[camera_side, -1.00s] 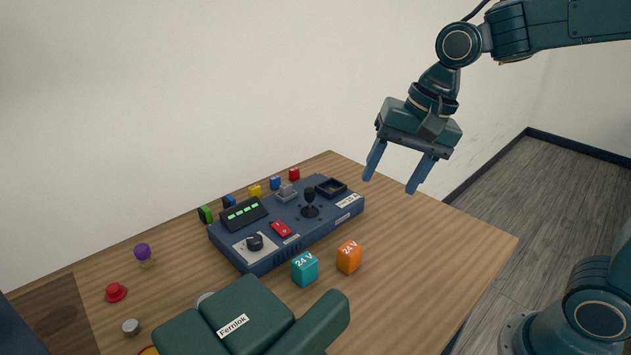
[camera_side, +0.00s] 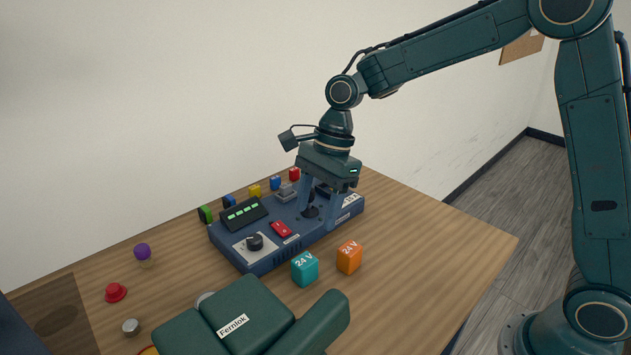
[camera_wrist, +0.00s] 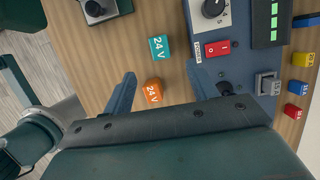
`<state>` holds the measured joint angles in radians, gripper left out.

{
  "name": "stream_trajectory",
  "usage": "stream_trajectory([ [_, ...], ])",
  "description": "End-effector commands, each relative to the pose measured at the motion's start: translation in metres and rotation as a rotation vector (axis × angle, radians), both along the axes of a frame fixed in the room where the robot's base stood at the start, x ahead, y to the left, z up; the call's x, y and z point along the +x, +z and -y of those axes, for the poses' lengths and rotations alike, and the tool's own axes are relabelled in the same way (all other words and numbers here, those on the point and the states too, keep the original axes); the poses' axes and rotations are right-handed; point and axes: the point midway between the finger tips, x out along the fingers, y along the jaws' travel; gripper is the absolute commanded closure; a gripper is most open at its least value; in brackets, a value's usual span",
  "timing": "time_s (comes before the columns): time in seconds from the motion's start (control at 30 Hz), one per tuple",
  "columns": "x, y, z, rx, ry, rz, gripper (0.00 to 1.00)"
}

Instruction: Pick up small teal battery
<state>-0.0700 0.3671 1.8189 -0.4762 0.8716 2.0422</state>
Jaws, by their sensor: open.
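The small teal battery (camera_side: 305,269), a cube marked 24 V, stands on the wooden table in front of the blue control panel. It also shows in the wrist view (camera_wrist: 160,48), beyond my fingertips. An orange 24 V battery (camera_side: 349,257) stands just right of it in the side view; in the wrist view it (camera_wrist: 153,92) lies closer to my gripper, between the fingers' lines. My gripper (camera_side: 319,208) points down with its fingers apart and empty, over or in front of the panel's right end in the side view. It is apart from the teal battery. The fingers also show in the wrist view (camera_wrist: 164,88).
The blue control panel (camera_side: 262,262) carries a joystick, a knob and a red switch. A dark green Fernlok object (camera_side: 252,306) lies close in front of the teal battery. Small coloured blocks, such as a yellow one (camera_side: 255,190), stand behind the panel. The table's right front is clear.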

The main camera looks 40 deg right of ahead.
Motion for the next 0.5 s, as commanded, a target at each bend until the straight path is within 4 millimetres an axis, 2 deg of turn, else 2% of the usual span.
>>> stream_trajectory([
  [0.27, 0.0, -0.012, -0.004, 0.0, 0.002, -0.002, 0.42],
  [0.5, -0.001, -0.043, -0.013, -0.001, 0.004, -0.003, 0.42],
])
